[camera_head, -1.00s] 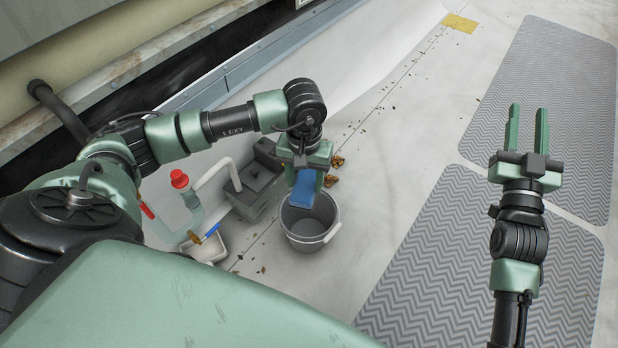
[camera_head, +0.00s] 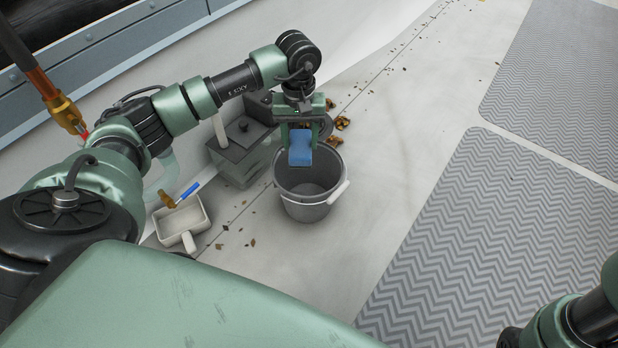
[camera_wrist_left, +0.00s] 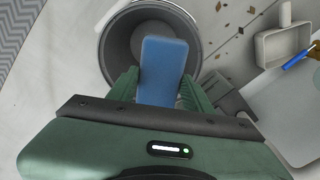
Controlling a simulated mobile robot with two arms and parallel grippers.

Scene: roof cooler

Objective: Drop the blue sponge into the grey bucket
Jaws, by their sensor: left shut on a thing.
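The blue sponge (camera_head: 300,148) is held between the fingers of my left gripper (camera_head: 301,146), which points down. The grey bucket (camera_head: 308,212) stands upright on the floor with its white handle folded to the right side. In the head view the sponge overlaps the bucket's far rim and opening. In the left wrist view the sponge (camera_wrist_left: 163,70) lies across the bucket's opening, and the bucket's rim (camera_wrist_left: 107,72) curves around it. The bucket's inside looks empty where it shows. My right gripper is out of the head view; only part of that arm shows at the lower right.
A grey box (camera_head: 240,152) stands left of the bucket. A white scoop-like pan (camera_head: 183,222) and a blue-handled brush (camera_head: 188,192) lie nearer me. Dry leaves (camera_head: 341,123) lie behind the bucket.

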